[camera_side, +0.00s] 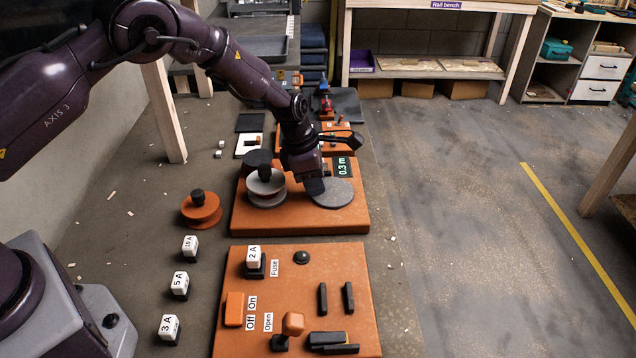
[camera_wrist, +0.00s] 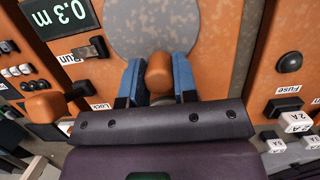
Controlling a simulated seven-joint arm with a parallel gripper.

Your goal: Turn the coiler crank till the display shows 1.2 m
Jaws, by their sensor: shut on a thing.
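The coiler stands on an orange board (camera_side: 300,224). Its crank has a grey disc (camera_side: 333,193), also large at the top of the wrist view (camera_wrist: 165,28). An orange crank knob (camera_wrist: 159,70) sits near the disc's lower edge in the wrist view. My gripper (camera_wrist: 160,78) is shut on this knob, one blue finger on each side. In the side view my gripper (camera_side: 314,187) hides the knob at the disc's left edge. The display (camera_side: 343,167) reads 0.3 m, and the wrist view's display (camera_wrist: 66,14) shows the same. A grey spool (camera_side: 265,186) stands left of the disc.
An orange spool (camera_side: 201,208) lies left of the coiler board. A nearer orange board (camera_side: 290,330) carries fuses and switches. Several loose fuse blocks, such as the 5 A one (camera_side: 180,283), stand at its left. Floor at the right is open.

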